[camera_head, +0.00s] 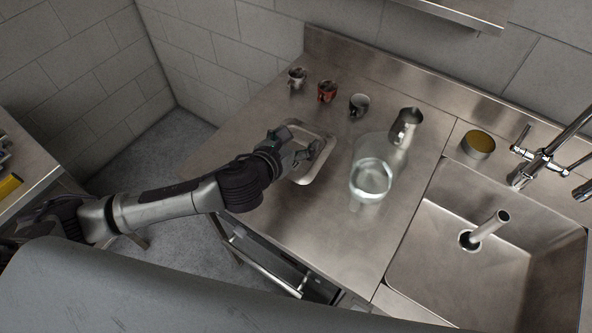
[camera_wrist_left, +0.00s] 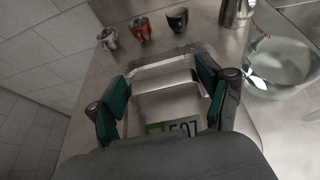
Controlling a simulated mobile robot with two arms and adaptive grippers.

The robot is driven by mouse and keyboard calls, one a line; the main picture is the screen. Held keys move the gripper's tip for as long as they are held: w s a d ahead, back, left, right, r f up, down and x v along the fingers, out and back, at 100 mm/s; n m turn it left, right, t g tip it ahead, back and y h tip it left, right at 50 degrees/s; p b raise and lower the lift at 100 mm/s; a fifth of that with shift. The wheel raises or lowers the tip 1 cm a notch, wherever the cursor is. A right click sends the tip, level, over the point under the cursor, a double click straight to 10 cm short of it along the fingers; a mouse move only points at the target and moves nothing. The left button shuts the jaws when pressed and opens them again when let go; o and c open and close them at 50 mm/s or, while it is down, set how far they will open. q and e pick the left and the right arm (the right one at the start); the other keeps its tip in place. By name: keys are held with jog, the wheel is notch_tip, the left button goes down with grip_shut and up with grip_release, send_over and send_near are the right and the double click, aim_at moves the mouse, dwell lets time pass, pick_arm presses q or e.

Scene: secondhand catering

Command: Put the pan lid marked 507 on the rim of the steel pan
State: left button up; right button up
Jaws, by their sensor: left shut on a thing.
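The pan lid marked 507 (camera_head: 304,176) is a rectangular steel plate with rounded corners, over the left part of the steel counter. In the left wrist view the lid (camera_wrist_left: 165,104) lies between my fingers, with a green and dark label reading 507 near the bottom edge. My left gripper (camera_head: 303,150) is shut on the lid; its two fingers (camera_wrist_left: 163,88) also show in the left wrist view. I cannot tell whether the lid touches the counter. My right gripper is not in view.
A clear glass bowl (camera_head: 371,178) stands right of the lid. Three mugs, grey (camera_head: 297,78), red (camera_head: 327,91) and black (camera_head: 359,104), stand behind it. A steel jug (camera_head: 405,126), a tin (camera_head: 478,145) and the sink (camera_head: 480,275) are further right. The front counter is clear.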

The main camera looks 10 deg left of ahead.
pick_arm(q)
notch_tip(320, 180, down, 10)
jog(key=shift+r+p, duration=0.25)
jog(key=shift+p, duration=0.15)
jog(key=o, duration=1.2)
